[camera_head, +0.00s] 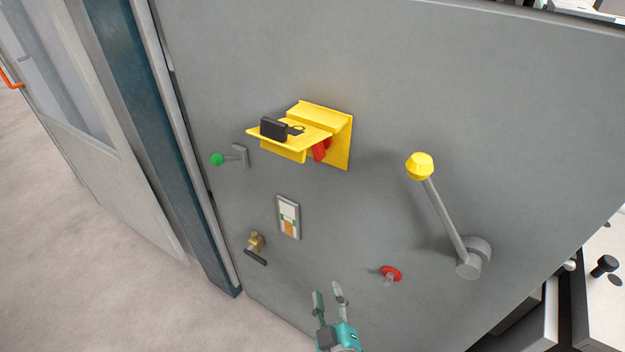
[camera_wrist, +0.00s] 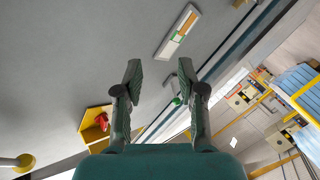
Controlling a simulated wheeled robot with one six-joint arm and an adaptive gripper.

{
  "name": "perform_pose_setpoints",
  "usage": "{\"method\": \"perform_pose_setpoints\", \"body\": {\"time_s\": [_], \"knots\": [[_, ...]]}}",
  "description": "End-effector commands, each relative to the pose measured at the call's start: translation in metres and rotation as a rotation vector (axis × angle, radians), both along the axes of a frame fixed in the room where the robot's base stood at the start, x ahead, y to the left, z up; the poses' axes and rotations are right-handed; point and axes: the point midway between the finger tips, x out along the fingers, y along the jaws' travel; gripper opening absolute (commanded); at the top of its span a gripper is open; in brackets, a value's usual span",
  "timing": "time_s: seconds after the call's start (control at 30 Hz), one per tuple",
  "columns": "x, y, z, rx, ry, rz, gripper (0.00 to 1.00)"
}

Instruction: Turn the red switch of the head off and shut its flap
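The red switch (camera_head: 320,149) sits inside a yellow housing (camera_head: 340,135) on the grey panel, partly hidden under the flap. The yellow flap (camera_head: 305,139) stands open, sticking out from the panel, with a black block (camera_head: 273,128) on it. I cannot tell the switch's setting. My gripper (camera_head: 328,292) is below the housing, near the panel's lower edge, empty and apart from it. In the wrist view my gripper (camera_wrist: 165,82) has its fingers spread, and the yellow housing (camera_wrist: 94,134) and red switch (camera_wrist: 102,122) show to the left of the fingers.
A green-knobbed lever (camera_head: 217,159) is left of the housing. A label plate (camera_head: 289,217) and a brass valve (camera_head: 256,242) are below. A red knob (camera_head: 391,273) and a long yellow-knobbed lever (camera_head: 442,215) stick out at right. Open floor (camera_head: 100,240) lies left.

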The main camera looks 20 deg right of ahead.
Motion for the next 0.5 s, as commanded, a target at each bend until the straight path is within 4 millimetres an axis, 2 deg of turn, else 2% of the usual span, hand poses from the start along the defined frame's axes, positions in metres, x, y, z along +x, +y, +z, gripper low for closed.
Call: {"method": "perform_pose_setpoints", "body": {"time_s": [0.03, 0.2, 0.33, 0.5], "knots": [[0.018, 0.006, 0.017, -0.015, -0.043, -0.031, 0.4], [0.058, 0.017, 0.076, -0.045, -0.189, -0.169, 0.4], [0.076, 0.028, 0.128, -0.041, -0.316, -0.285, 0.4], [0.081, 0.043, 0.189, -0.009, -0.472, -0.423, 0.4]]}}
